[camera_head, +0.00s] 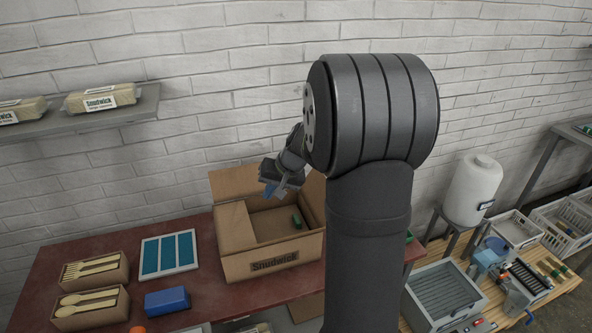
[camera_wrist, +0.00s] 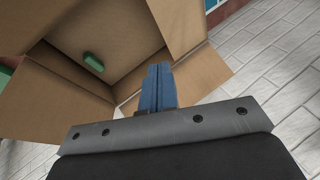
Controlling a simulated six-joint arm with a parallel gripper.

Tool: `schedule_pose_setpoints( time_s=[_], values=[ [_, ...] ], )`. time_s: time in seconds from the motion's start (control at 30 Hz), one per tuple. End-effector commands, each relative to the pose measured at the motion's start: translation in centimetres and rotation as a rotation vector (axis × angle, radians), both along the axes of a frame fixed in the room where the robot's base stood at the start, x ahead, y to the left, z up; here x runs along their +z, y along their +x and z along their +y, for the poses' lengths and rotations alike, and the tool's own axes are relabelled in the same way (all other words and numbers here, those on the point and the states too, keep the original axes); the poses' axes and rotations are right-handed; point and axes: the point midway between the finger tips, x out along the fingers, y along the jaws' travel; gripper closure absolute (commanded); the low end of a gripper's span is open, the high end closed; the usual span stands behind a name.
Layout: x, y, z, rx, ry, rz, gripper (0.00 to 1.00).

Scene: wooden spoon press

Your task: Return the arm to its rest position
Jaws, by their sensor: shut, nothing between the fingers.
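My gripper (camera_head: 271,190) hangs above the back left part of an open cardboard box (camera_head: 270,263) labelled Snudwick. Its blue fingers (camera_wrist: 158,88) are shut together in the wrist view, with nothing between them. A small green item (camera_head: 296,221) lies inside the box, and it also shows in the wrist view (camera_wrist: 93,61). My gripper is apart from the green item. My own dark arm link stands in the foreground and hides part of the box's right side and the table behind it.
On the red table (camera_head: 205,232) are a blue block (camera_head: 167,301), a blue-slotted white tray (camera_head: 143,258) and two boxes of wooden cutlery (camera_head: 90,306). A shelf (camera_head: 140,113) with packages is at upper left. A wooden bench (camera_head: 560,284) with equipment and a white tank (camera_head: 473,190) stand right.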

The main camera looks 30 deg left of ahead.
Motion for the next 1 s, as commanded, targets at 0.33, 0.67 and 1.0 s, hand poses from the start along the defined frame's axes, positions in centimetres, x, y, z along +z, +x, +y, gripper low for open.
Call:
schedule_pose_setpoints(
  time_s=[0.33,0.67,1.0],
  values=[
    [-0.1,0.0,0.1,0.000,0.000,0.000,1.00],
    [-3.1,-1.1,3.1,0.003,-0.001,0.003,1.00],
    [-7.9,-2.4,7.0,0.001,-0.002,0.003,1.00]
  ],
)
